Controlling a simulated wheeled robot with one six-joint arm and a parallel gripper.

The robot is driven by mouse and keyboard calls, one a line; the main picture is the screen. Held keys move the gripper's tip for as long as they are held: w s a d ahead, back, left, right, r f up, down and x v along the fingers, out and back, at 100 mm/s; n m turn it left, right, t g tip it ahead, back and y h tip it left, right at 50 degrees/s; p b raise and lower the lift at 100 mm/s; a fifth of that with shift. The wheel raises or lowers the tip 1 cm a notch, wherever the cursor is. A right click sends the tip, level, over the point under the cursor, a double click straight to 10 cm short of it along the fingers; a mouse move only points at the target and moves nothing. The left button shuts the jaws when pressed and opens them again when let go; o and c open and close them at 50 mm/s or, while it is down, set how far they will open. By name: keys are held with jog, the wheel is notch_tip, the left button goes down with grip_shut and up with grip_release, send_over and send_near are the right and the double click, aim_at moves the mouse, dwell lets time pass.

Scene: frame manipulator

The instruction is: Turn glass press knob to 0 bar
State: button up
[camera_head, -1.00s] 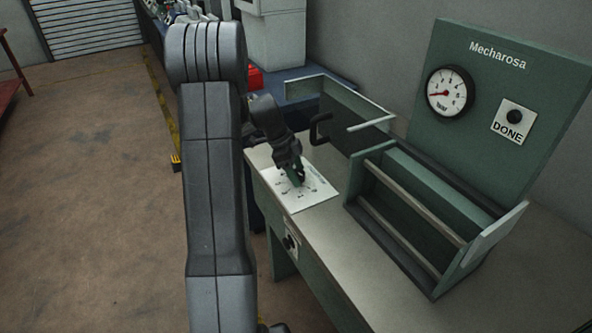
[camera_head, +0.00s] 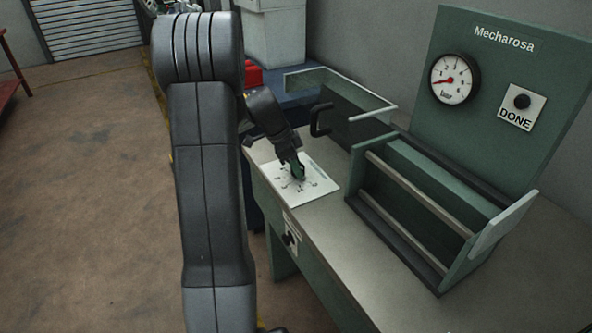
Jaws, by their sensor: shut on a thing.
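The knob sits on a white dial plate (camera_head: 318,190) with printed marks, on the left end of the grey bench top. My gripper (camera_head: 297,175) points down at the middle of this plate and is shut on the knob, which is mostly hidden by the fingers. The round pressure gauge (camera_head: 455,79) is on the green back panel, with its red needle pointing to the left, at the low end of the scale. The exact reading is too small to tell.
A glass-sided frame with a black handle (camera_head: 320,120) stands behind the plate. A green press frame with metal bars (camera_head: 415,205) stands to the right. A black DONE button (camera_head: 522,101) is on the panel. A smaller black switch (camera_head: 290,238) is on the bench front.

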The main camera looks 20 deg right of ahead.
jog(key=o, duration=1)
jog(key=shift+r, duration=0.1)
jog(key=v, duration=1.3)
jog(key=shift+a+r, duration=0.25)
jog(key=shift+r, duration=0.05)
jog(key=shift+f, duration=0.1)
jog(key=x, duration=1.3)
jog(key=shift+d+f, duration=0.2)
jog(key=shift+f, duration=0.1)
jog(key=shift+p, duration=0.4)
jog(key=shift+f, duration=0.1)
